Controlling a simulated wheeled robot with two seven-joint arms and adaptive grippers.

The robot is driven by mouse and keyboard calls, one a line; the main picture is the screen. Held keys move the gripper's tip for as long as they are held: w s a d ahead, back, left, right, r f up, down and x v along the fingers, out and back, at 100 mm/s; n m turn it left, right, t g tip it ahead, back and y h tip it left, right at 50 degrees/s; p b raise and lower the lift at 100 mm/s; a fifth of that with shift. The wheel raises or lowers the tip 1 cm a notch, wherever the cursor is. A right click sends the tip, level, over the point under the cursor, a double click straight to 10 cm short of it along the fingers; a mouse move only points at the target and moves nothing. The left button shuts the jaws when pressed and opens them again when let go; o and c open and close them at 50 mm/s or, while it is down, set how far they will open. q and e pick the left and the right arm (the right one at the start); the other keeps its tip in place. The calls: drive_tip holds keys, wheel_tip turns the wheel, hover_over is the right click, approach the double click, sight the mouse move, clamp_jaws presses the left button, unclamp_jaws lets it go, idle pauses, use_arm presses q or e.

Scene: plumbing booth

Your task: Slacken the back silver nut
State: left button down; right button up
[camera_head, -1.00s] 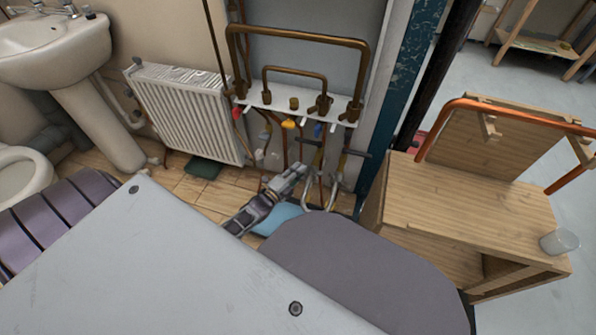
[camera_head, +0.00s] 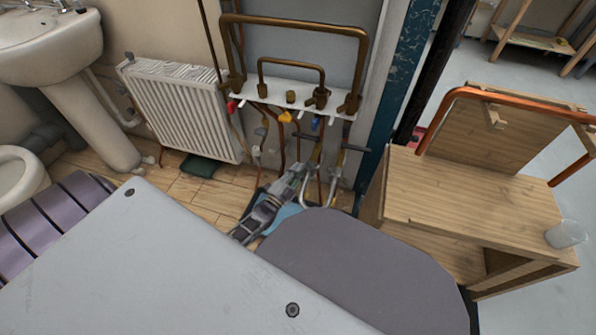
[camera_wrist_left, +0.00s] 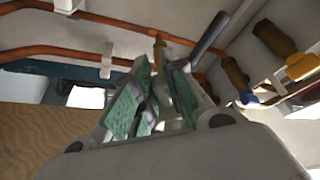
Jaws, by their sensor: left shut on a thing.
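My left gripper (camera_head: 300,172) reaches up from the lower middle to the pipes below the white valve rail, just left of the silver braided hoses. In the left wrist view its green-padded fingers (camera_wrist_left: 158,92) close around a fitting. A brass stem (camera_wrist_left: 159,48) stands out beyond the fingertips. The fingers mostly hide the silver nut, and its outline is not clear. A dark lever handle (camera_wrist_left: 210,36) is close beside the right finger. My right gripper is in neither view.
Brass pipes (camera_head: 292,20) and coloured valve handles, including a yellow one (camera_head: 286,117), are above the gripper. A white radiator (camera_head: 185,110) stands left. A wooden bench (camera_head: 470,205) with a glass (camera_head: 566,234) is right. A blue-painted post (camera_head: 402,85) stands behind the bench.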

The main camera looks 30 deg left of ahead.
use_arm(q)
drive_tip(key=shift+d, duration=0.25)
drive_tip(key=c, duration=1.5)
unclamp_jaws()
drive_tip(key=shift+o, duration=0.2)
drive_tip(key=shift+s+a+f, duration=0.15)
drive_tip(key=shift+s+f, duration=0.05)
drive_tip(key=shift+s, duration=0.3)
drive_tip(key=v, duration=1.1)
drive_tip(key=shift+r, duration=0.15)
